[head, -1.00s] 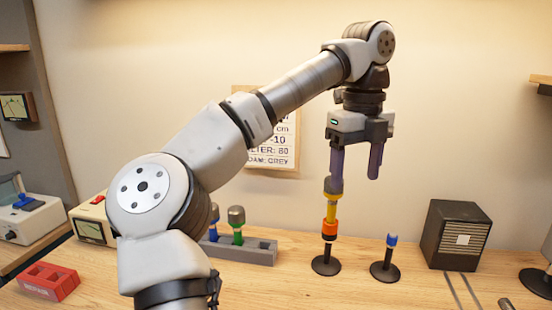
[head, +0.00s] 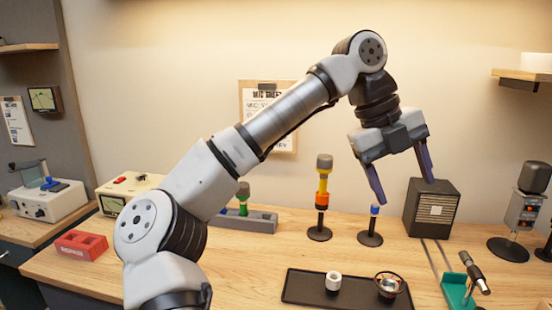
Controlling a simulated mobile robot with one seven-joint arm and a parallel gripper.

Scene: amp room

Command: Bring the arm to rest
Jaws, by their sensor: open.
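My gripper (head: 404,188) is open and empty in the head view, its two purple fingers spread wide and pointing down. It hangs above the bench at the right of centre, in front of the black box. My arm reaches up from the lower left and bends down at the wrist. A microphone (head: 322,190) with an orange and yellow body and a grey head stands upright on a round black base, left of the gripper and apart from it. A short stand (head: 370,237) with a blue tip is below the left finger; whether they touch is hard to tell.
A black box (head: 418,222) stands behind the gripper. A dark tray (head: 310,287) with a white cup-like part and a round part lies in front. A grey rack (head: 262,221), a red block (head: 81,244) and a green holder (head: 457,290) are on the wooden bench.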

